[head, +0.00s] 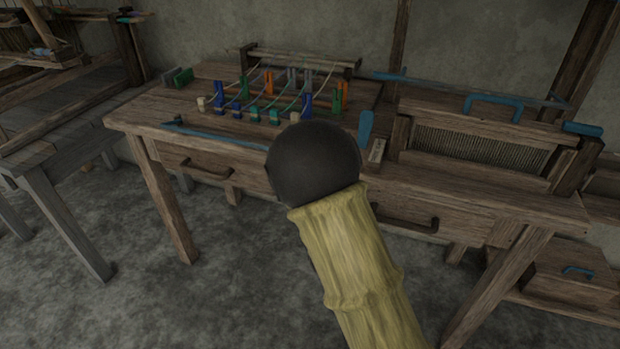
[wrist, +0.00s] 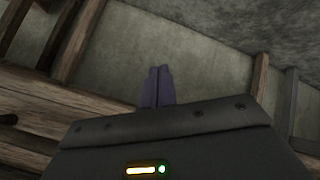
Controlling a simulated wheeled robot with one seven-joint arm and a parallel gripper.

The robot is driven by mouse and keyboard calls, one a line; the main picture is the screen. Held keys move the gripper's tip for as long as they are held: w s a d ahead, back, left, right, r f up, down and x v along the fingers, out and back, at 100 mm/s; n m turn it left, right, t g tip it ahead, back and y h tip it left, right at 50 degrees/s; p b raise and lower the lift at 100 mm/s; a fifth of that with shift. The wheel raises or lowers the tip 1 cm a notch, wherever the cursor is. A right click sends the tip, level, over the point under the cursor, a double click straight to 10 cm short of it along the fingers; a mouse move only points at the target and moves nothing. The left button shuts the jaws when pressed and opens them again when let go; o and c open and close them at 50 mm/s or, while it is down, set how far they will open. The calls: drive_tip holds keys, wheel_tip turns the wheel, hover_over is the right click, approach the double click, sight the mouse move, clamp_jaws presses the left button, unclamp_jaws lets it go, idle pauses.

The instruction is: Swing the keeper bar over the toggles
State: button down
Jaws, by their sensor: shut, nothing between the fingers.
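Several small toggles (head: 253,114) in blue, green, orange and white stand in rows on the left half of the wooden bench, with pale cords running up to a wooden rail (head: 298,60) behind them. A thin blue bar (head: 215,137), which looks like the keeper bar, lies along the bench's front edge before the toggles; my arm hides its right end. A blue upright paddle (head: 366,129) stands right of the toggles. My gripper (wrist: 157,86) shows in the wrist view with its two dark fingers together and empty, against the wall. My arm hides it in the head view.
A reed frame (head: 475,150) with a blue handle (head: 495,106) stands on the bench's right half. A long thin blue-grey rod (head: 460,88) runs along the back. Drawers with dark handles (head: 404,220) face the front. Another grey table (head: 50,150) stands left; the floor between is clear.

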drive_tip(key=s+a+r+n+t+h, duration=0.2)
drive_tip(key=a+r+n+t, duration=0.3)
drive_tip(key=t, duration=0.4)
drive_tip(key=s+a+r+n+t+h, duration=0.3)
drive_tip(key=a+r+n+t, duration=0.3)
drive_tip(key=a+t, duration=0.2)
drive_tip(key=shift+s+a+r+n+t+h, duration=0.2)
drive_tip(key=shift+s+n+t+h, duration=0.1)
drive_tip(key=shift+s+n+t, duration=0.25)
drive_tip(key=shift+w+d, duration=0.1)
drive_tip(key=shift+w, duration=0.05)
drive_tip(key=b+x, duration=0.2)
drive_tip(key=x, duration=1.2)
drive_tip(key=shift+r, duration=0.1)
